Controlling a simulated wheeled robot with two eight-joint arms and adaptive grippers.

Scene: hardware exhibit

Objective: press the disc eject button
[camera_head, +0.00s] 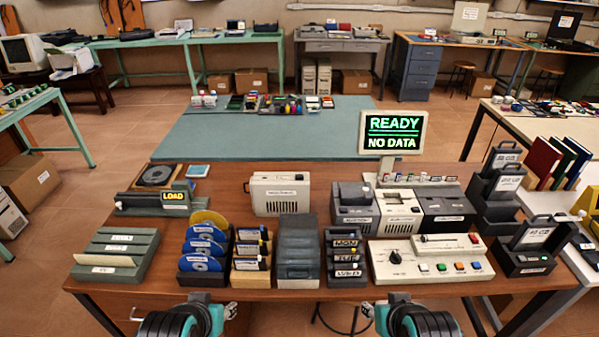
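A disc unit (147,199) with a yellow LOAD display stands at the left of the brown table; I cannot make out which of its parts is an eject button. A pale control panel (408,272) at the front right has a dark knob and a row of small coloured buttons (459,266); their labels are too small to read. A monitor (393,134) reads READY, NO DATA. My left gripper (231,310) and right gripper (367,311) are at the table's front edge, apart from the disc unit and the panel. Their fingers are too small to judge.
Blue discs (203,248) stand in a rack at the front left, beside cartridge holders (251,250) and a grey slotted stand (117,252). A beige box (280,194) and grey drives (400,213) stand behind. Bare tabletop shows around the beige box.

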